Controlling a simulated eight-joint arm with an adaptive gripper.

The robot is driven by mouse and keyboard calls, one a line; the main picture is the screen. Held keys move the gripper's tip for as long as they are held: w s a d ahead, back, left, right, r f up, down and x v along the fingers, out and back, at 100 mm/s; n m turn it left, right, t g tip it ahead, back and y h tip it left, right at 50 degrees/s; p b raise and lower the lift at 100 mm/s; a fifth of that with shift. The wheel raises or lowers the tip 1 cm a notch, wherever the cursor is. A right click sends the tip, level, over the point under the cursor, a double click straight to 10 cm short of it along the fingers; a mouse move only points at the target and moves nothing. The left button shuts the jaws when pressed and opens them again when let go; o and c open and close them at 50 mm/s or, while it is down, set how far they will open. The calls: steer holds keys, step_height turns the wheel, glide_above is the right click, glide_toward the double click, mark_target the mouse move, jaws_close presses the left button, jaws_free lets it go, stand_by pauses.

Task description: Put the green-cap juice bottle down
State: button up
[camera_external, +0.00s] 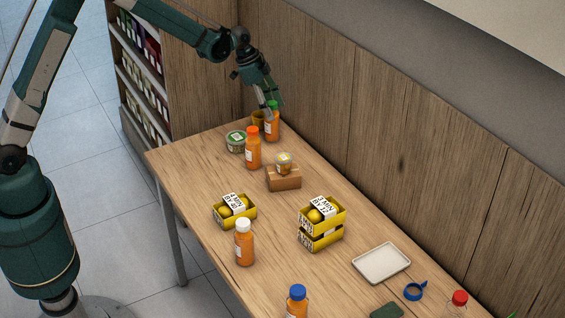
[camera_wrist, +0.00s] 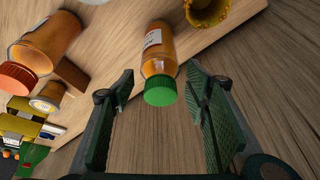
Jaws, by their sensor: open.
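The green-cap juice bottle (camera_external: 272,127) is upright at the far end of the wooden table, close to the wall. Its orange body and green cap (camera_wrist: 160,91) also show in the wrist view. My gripper (camera_external: 269,100) is just above it in the external view, partly over the cap. In the wrist view the two fingers (camera_wrist: 160,76) are spread wide, one each side of the cap, with visible gaps. They do not grip it. The bottle appears to stand on the table, though its base is partly hard to see.
An orange-cap bottle (camera_external: 253,150), a green tin (camera_external: 236,142) and a yellow-brown cup (camera_wrist: 208,10) stand near the bottle. A jar (camera_external: 283,160) sits on a wooden block (camera_external: 284,180). Lemon crates (camera_external: 322,237) and a white tray (camera_external: 381,264) are farther forward. The wall (camera_external: 330,120) borders the table.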

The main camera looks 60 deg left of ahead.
steer(key=shift+p+v, duration=0.3)
steer(key=shift+v, duration=2.9)
steer(key=shift+s+r, duration=0.1)
steer(key=shift+s+r, duration=0.1)
steer(key=shift+r, duration=0.05)
steer(key=s+d+r+n+t+y, duration=0.1)
steer(key=s+r+n, duration=0.1)
steer(key=s+r, duration=0.85)
steer(key=s+d+r+n+t+y, duration=0.1)
steer(key=s+d+r+n, duration=0.1)
steer(key=s+r, duration=0.85)
steer(key=s+f+n+t, duration=0.1)
steer(key=s+n, duration=0.1)
steer(key=s, duration=1.3)
steer(key=s+f+n+y, duration=0.1)
steer(key=s+f+n, duration=0.1)
steer(key=s, duration=1.4)
steer(key=shift+n+t, duration=0.4)
steer(key=shift+n, duration=0.1)
